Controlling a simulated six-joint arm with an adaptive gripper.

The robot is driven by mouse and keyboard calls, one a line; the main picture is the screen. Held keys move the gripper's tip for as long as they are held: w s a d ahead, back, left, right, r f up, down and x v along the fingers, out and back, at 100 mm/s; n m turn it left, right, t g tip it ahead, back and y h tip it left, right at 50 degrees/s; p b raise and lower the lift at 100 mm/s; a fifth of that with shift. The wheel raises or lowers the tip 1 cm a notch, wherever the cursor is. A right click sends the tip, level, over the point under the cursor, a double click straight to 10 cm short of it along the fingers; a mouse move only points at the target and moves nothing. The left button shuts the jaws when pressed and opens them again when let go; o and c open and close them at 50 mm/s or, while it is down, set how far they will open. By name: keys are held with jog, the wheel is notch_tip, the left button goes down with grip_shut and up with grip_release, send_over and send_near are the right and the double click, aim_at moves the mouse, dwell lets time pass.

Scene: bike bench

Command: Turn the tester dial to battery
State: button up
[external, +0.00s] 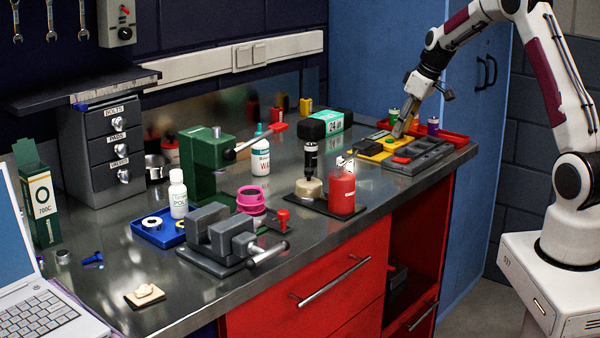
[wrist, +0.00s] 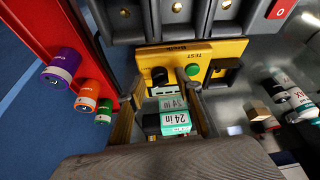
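The yellow tester (external: 372,152) lies near the right end of the bench. In the wrist view its yellow face (wrist: 222,48) bears the word TEST, upside down. A black round dial (wrist: 159,76) and a green button (wrist: 193,71) stand out from it. The dial's pointer and position marks are too small to read. My gripper (external: 400,134) is low over the tester in the external view and hides part of it.
A grey compartment tray (external: 425,156) adjoins the tester. A red tray (wrist: 28,35) holds purple, orange and green cylinders. A teal-and-black 24 in box (external: 325,124) stands close by. A red can (external: 342,194) and a white bottle (external: 260,157) are farther left.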

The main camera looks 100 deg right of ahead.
jog(key=shift+f, duration=0.1)
grip_shut()
jog(key=shift+w+m+g, duration=0.15)
jog(key=shift+m+g, duration=0.15)
jog(key=shift+m, duration=0.7)
jog(key=shift+w+a+m+g+h, duration=0.1)
jog(key=shift+m+g+h, duration=0.2)
jog(key=shift+m, duration=0.6)
jog(key=shift+a+m+g+h, duration=0.15)
jog(key=shift+m+h, duration=0.25)
jog(key=shift+m, duration=0.5)
jog(key=shift+w+d+m+g, duration=0.15)
jog(key=shift+m+g, duration=0.7)
jog(key=shift+m, duration=1.25)
jog(key=shift+m+g, duration=0.3)
jog(key=shift+m, duration=0.3)
